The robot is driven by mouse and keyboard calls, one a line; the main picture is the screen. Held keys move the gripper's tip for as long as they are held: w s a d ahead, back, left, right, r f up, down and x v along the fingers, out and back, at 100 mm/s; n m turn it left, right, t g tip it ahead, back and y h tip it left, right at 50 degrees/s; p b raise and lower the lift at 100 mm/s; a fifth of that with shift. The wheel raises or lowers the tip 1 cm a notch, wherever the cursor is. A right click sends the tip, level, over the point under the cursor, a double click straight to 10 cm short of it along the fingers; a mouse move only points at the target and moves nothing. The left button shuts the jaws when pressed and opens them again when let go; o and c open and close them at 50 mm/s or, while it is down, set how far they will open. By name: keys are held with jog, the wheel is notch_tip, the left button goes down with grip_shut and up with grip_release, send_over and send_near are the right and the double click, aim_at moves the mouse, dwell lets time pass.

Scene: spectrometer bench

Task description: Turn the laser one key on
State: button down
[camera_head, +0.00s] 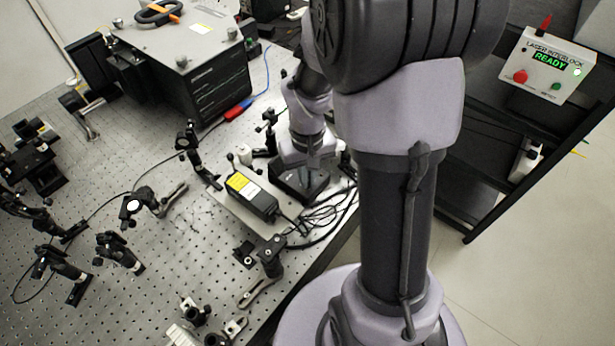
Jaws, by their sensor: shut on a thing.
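My gripper (312,163) points down at a black box (297,186) near the right edge of the perforated bench. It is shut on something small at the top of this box. I take this to be the laser one key, but the gripper hides it, so its turn position cannot be told. A black laser module (251,194) with a yellow label lies on a light plate just left of the box. Dark cables run from the box and module.
A laser interlock panel (548,66) at the upper right reads READY, with red and green buttons. A large black instrument (195,60) stands at the back. Optic mounts (135,205) crowd the bench (190,265) on the left. My arm blocks the middle right.

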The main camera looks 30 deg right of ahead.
jog(key=m+b, duration=0.1)
jog(key=m, duration=0.5)
jog(key=m+b, duration=0.2)
jog(key=m, duration=0.3)
jog(key=shift+m, duration=0.4)
dwell(0.4)
jog(key=c, duration=1.6)
grip_release()
jog(key=shift+r, duration=0.1)
notch_tip(320, 180, up, 17)
jog(key=p, duration=0.7)
jog(key=shift+r, duration=0.15)
